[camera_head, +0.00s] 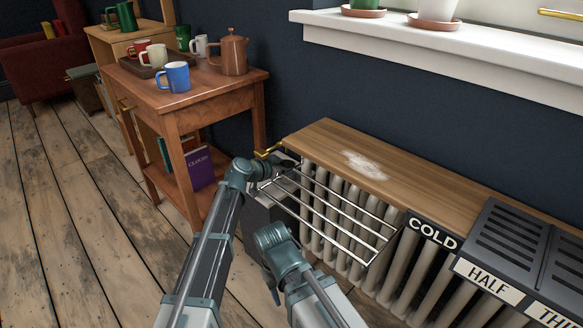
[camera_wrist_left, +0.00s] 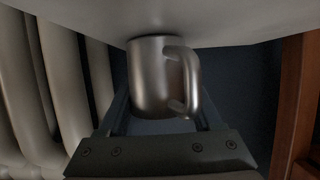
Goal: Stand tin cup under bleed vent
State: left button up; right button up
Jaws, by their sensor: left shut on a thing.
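The tin cup (camera_wrist_left: 153,78) is a grey metal mug with its handle on the right in the left wrist view. My left gripper (camera_wrist_left: 155,120) is shut on it, with a finger on each side. A pale surface (camera_wrist_left: 220,22) lies close to the cup at the picture's top; I cannot tell whether they touch. In the head view the cup and left fingertips are hidden behind my arm and the radiator's end. A small brass fitting (camera_head: 268,152) at the radiator's near-left end looks like the bleed vent. My right gripper is out of view.
The radiator (camera_head: 320,205) has a wooden top and a wire rack (camera_head: 335,215) on its front. Its columns also stand at the left in the left wrist view (camera_wrist_left: 60,85). A wooden side table (camera_head: 185,98) with mugs stands left, with a floor gap between.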

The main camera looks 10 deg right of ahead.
pick_arm(q)
jog(key=shift+f, duration=0.15)
jog(key=o, duration=1.4)
jog(key=shift+c, duration=0.2)
jog(key=shift+r, duration=0.3)
jog(key=p+v, duration=0.1)
jog(key=v, duration=0.2)
jog(key=s+a, duration=0.7)
jog(key=a, duration=0.2)
jog(key=shift+a, duration=0.4)
jog(key=shift+s+f, duration=0.1)
jog(key=shift+f, duration=0.1)
